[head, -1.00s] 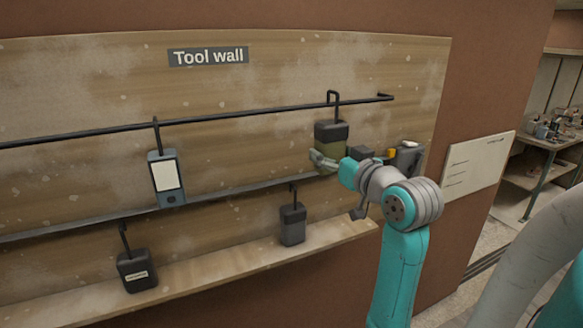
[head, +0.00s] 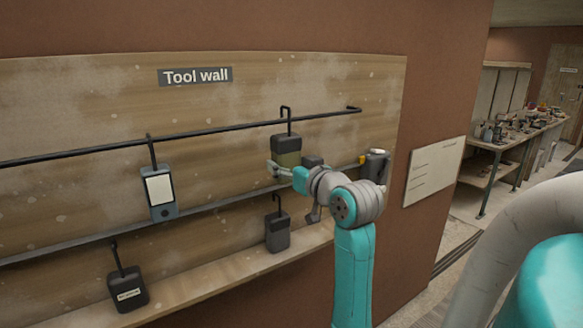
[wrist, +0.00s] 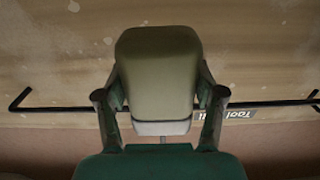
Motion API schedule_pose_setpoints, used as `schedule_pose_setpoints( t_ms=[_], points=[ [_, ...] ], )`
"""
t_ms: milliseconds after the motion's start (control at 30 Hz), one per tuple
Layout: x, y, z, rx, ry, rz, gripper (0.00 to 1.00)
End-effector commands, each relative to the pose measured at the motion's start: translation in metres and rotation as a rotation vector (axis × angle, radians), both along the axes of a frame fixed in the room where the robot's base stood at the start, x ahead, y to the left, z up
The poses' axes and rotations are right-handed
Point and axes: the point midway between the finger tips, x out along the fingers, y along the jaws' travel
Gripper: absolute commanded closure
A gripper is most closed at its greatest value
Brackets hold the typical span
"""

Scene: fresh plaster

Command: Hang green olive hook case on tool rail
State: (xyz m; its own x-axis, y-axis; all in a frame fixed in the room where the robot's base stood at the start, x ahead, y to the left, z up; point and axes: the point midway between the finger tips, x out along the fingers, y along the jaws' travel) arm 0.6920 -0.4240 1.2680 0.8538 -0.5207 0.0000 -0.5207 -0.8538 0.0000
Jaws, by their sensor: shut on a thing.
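The green olive hook case (head: 289,159) is upright, with a dark top and a black hook rising from it. My gripper (head: 282,170) is shut on its lower body. In the wrist view the case (wrist: 160,75) sits between the two fingers (wrist: 160,108). The tool rail (head: 220,128) is a black bar along the wall board, and it also shows behind the case in the wrist view (wrist: 60,108). In the head view the hook's bend stands just above the rail line near its right end. I cannot tell whether it rests on the rail.
A blue-grey case with a white face (head: 159,190) hangs from the rail at left. The rail between the blue-grey case and the olive case is clear.

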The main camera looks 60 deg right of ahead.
Motion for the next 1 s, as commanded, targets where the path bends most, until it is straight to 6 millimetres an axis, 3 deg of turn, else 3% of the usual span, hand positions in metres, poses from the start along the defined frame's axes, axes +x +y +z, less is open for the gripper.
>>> schedule_pose_setpoints(
  t_ms=[600,1000],
  points=[
    [0.035,-0.022,-0.001,0.001,0.001,-0.001,0.75],
    [0.034,-0.021,-0.022,-0.001,-0.001,0.0,0.75]
  ],
)
